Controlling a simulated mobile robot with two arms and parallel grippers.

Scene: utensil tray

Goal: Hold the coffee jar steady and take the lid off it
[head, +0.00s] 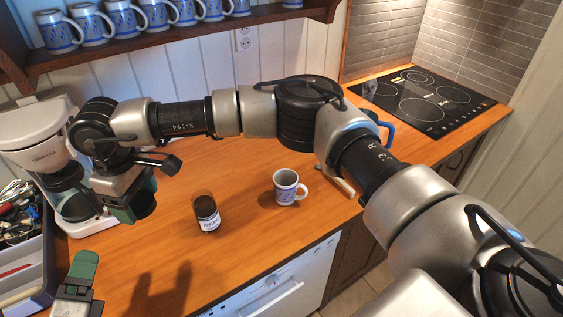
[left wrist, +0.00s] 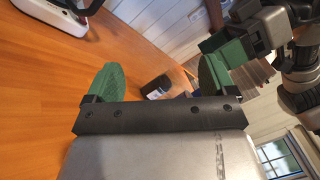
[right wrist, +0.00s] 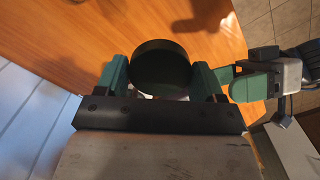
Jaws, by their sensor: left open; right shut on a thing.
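The coffee jar (head: 207,216), dark with a white label, stands upright on the wooden counter with no lid on it. It also shows in the left wrist view (left wrist: 157,88), between the finger tips but well beyond them. The lid (right wrist: 162,68), a dark round disc, is between the fingers of my right gripper (head: 130,205), which is shut on it. This gripper holds the lid above the counter, left of the jar and apart from it. My left gripper (head: 82,272) is open and empty at the lower left, away from the jar.
A patterned mug (head: 285,188) stands right of the jar. A white coffee machine (head: 40,150) and a utensil tray (head: 48,255) are at the left. A shelf of mugs (head: 170,37) hangs above. My right arm spans the counter. The counter around the jar is clear.

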